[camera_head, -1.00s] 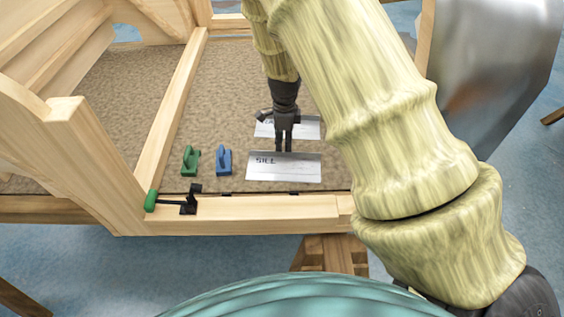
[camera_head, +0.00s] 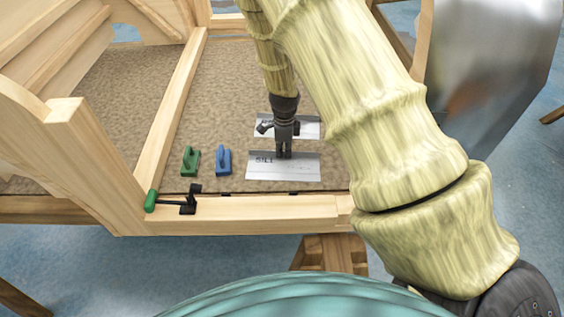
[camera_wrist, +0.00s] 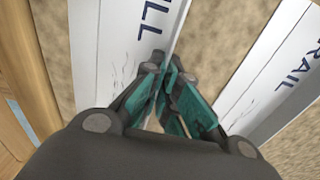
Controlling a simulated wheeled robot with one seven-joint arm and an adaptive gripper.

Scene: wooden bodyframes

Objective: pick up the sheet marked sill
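The sheet marked SILL (camera_head: 285,173) is a pale metal sheet with an upright lip along its far edge, lying flat on the brown felt-like floor. In the wrist view the sill sheet (camera_wrist: 112,45) shows with part of its lettering, and its lip runs up to my fingertips. My gripper (camera_head: 284,156) points down at the middle of that lip. In the wrist view my gripper (camera_wrist: 170,68) has its fingertips drawn together on the lip. The fingers hide the pinched part of the lip.
A second sheet marked RAIL (camera_wrist: 285,75) lies just beyond, partly behind my gripper in the head view. A blue handled block (camera_head: 223,160) and a green one (camera_head: 190,160) stand to the left. A clamp with a green handle (camera_head: 151,200) sits on the front wooden beam (camera_head: 260,214).

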